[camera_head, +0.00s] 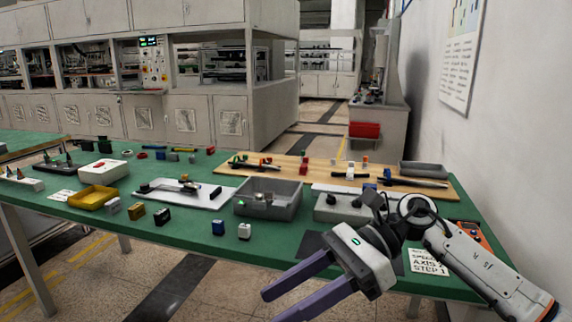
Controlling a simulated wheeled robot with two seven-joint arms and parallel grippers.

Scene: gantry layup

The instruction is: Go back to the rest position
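My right arm comes in from the lower right. Its gripper (293,287) has two purple fingers that stand apart with nothing between them. The gripper is in front of the near edge of the green table (190,228), over the floor. My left gripper and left arm are not in view.
On the table are a grey bin (267,209), a yellow tray (93,197), a white plate (190,200), a wooden board (300,165) and a grey box (335,213). Small blocks lie near the front edge. A white wall (500,130) stands at the right.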

